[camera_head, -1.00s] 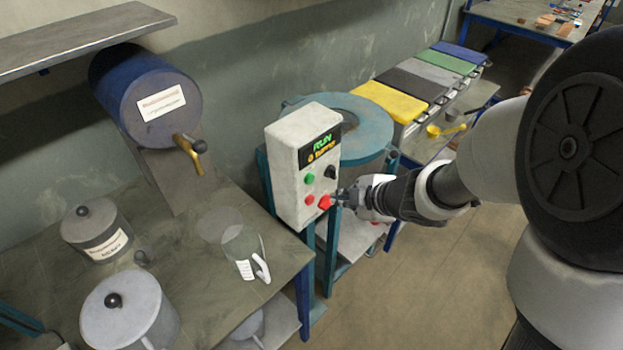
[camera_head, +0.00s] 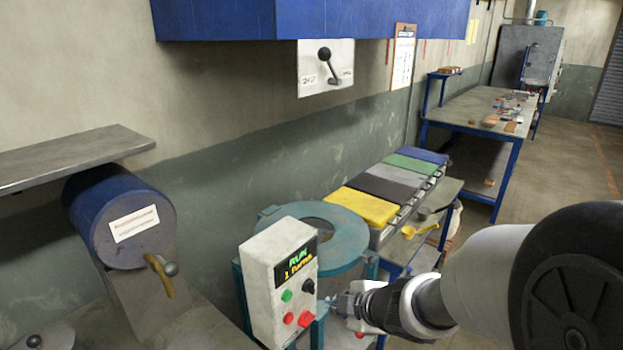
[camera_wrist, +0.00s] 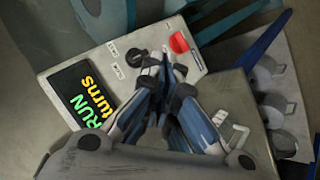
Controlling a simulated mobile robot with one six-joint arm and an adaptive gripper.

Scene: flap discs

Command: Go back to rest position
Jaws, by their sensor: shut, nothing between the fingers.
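My gripper (camera_head: 338,304) is shut and empty. In the head view its tips are close to the right edge of a white control box (camera_head: 270,285), near its red buttons; I cannot tell whether they touch. The box has a lit display (camera_head: 299,259) reading RUN with a second line, a green button (camera_head: 287,295), a black knob (camera_head: 308,286) and red buttons (camera_head: 305,319). In the wrist view the shut fingers (camera_wrist: 165,75) lie in front of the box, below its black knob (camera_wrist: 134,57). A red button (camera_wrist: 179,43) shows beside them.
A teal round machine (camera_head: 335,225) stands behind the box. Open floor lies at right.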

